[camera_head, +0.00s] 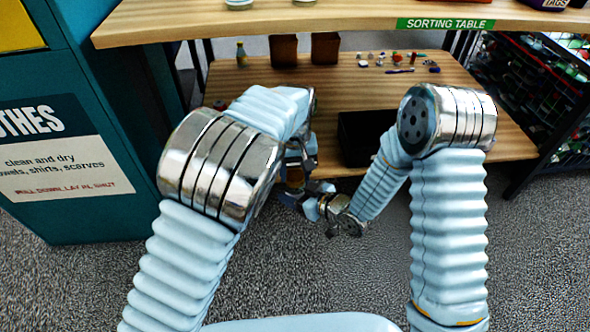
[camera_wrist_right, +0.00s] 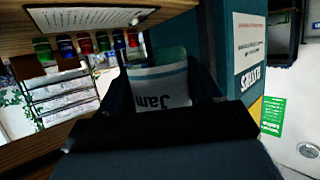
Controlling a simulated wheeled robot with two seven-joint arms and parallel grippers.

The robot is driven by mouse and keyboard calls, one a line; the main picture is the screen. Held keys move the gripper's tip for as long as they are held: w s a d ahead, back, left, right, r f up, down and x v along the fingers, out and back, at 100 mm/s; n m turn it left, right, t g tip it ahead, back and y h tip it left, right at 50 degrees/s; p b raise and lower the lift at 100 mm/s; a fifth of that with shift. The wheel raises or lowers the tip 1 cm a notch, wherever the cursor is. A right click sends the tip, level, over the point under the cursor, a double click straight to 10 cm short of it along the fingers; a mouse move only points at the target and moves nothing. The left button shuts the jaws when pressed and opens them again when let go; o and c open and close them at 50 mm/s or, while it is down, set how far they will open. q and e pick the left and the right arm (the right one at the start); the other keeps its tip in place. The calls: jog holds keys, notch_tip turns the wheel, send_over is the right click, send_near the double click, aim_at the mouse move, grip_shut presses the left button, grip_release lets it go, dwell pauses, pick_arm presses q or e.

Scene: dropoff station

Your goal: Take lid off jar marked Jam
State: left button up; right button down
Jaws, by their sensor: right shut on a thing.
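A jar (camera_wrist_right: 160,92) with a white label reading Jam and a greenish end shows close up in the right wrist view. It sits between the dark fingers of my right gripper (camera_wrist_right: 162,104), which is shut on it. In the head view my right gripper (camera_head: 300,194) is low in front of the table, with the jar (camera_head: 295,176) small and partly hidden. My left gripper (camera_head: 304,160) is close beside the jar, mostly behind my left arm. I cannot tell whether it is open or touches the jar. The lid cannot be made out clearly.
The wooden sorting table (camera_head: 300,20) has a lower shelf (camera_head: 245,78) with two brown boxes, a small bottle (camera_head: 241,54), several small items and a black bin (camera_head: 362,138). A teal clothes bin (camera_head: 100,120) stands left. A dark rack (camera_head: 540,95) stands right.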

pick_arm(q)
jog(key=shift+c, duration=1.1)
jog(key=shift+n, duration=1)
jog(key=shift+c, duration=0.2)
jog(key=shift+r, duration=0.2)
jog(key=shift+r, duration=0.9)
